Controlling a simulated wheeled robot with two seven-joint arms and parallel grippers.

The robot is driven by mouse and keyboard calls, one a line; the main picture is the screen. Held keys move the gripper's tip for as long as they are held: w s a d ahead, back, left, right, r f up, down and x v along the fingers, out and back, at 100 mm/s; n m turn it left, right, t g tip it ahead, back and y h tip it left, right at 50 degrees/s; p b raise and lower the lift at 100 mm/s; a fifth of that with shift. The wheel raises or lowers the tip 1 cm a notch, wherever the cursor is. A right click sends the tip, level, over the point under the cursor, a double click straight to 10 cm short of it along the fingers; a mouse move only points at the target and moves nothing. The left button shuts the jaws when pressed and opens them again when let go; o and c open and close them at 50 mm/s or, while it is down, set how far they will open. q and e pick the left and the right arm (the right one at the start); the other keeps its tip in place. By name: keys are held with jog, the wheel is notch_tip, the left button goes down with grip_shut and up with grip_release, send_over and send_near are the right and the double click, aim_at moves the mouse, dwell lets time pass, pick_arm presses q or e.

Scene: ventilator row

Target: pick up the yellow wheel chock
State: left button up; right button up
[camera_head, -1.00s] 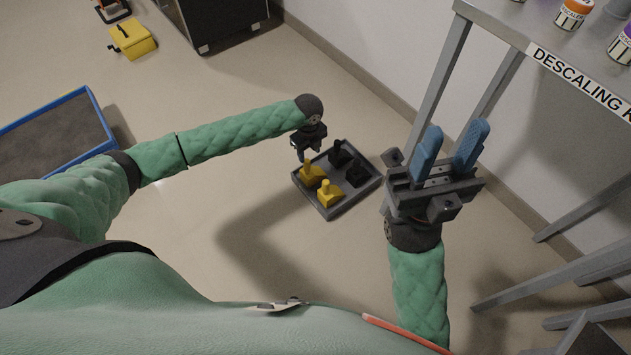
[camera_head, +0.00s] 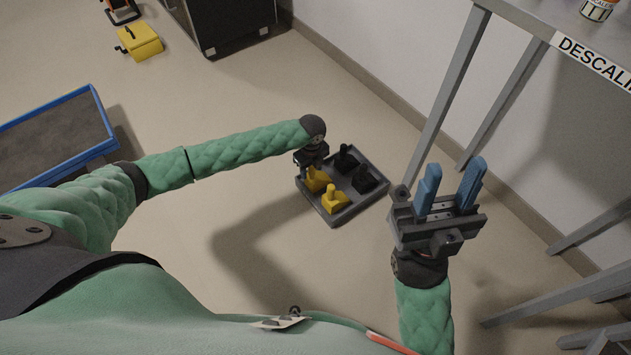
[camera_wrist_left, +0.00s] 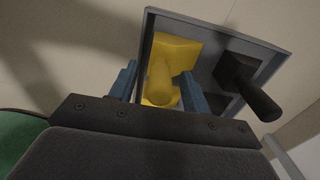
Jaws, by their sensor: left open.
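Two yellow wheel chocks with upright handles, one at the left (camera_head: 317,180) and one nearer me (camera_head: 335,199), sit in a grey tray (camera_head: 343,217) on the floor. My left gripper (camera_head: 311,165) is low over the left chock and partly hides it. In the left wrist view its blue fingers (camera_wrist_left: 158,72) are open, one on each side of a yellow handle (camera_wrist_left: 160,82). Whether they touch it I cannot tell. More yellow shows below, partly hidden by the gripper. My right gripper (camera_head: 455,168) is open, empty and pointing up, right of the tray.
Two black chocks (camera_head: 364,179) share the tray; one shows beside the left fingers (camera_wrist_left: 245,82). A grey metal table (camera_head: 441,95) stands at the right by the wall. A blue-edged bin (camera_head: 55,135) is at the left, and a yellow box (camera_head: 139,42) farther back.

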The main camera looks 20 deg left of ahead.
pick_arm(q)
grip_shut()
jog(key=shift+r, duration=0.1)
jog(key=shift+r, duration=0.1)
